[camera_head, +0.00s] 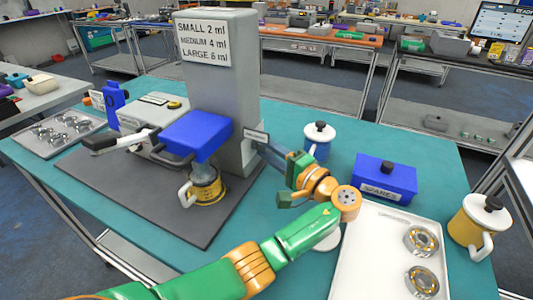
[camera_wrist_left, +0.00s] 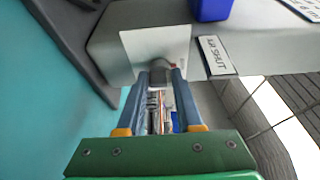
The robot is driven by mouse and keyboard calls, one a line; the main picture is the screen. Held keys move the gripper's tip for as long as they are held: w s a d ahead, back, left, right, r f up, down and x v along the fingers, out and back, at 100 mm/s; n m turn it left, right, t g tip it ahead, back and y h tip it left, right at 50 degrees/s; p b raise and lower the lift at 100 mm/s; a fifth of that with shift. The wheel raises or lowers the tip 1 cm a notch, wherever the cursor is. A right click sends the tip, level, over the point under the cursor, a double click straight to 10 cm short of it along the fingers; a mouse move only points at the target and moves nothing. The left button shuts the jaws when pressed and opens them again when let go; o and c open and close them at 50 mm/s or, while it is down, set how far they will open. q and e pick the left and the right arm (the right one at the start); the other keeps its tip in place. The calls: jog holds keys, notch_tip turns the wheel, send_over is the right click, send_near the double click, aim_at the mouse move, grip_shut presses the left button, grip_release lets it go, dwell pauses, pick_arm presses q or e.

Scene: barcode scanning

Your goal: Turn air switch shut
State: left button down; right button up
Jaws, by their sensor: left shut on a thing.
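The grey dispensing machine (camera_head: 228,90) stands on the teal table. A small label reading "AIR SHUT" (camera_wrist_left: 214,56) is on its side; it also shows in the head view (camera_head: 256,136). My left gripper (camera_wrist_left: 163,75) is shut on the knob, one blue-grey finger on each side. In the head view the left gripper (camera_head: 264,148) reaches the machine's right side; the switch is hidden there. My right gripper is not in view.
A white-and-blue lidded pot (camera_head: 318,145), a blue box (camera_head: 385,178), a white tray (camera_head: 368,245) with metal rings and a yellow lidded pot (camera_head: 478,222) are near the arm.

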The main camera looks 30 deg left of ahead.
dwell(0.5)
pick_arm(q)
jog(key=c, duration=0.6)
grip_release()
jog(key=shift+d, duration=0.1)
jog(key=b+v, duration=0.1)
jog(key=v, duration=0.2)
jog(key=b+v, duration=0.1)
jog(key=v, duration=0.2)
jog(key=shift+s+d+f+b, duration=0.1)
jog(key=shift+f+b, duration=0.1)
jog(key=shift+b, duration=0.1)
jog(key=shift+s+d+r, duration=0.15)
jog(key=shift+d, duration=0.25)
jog(key=shift+a, duration=0.1)
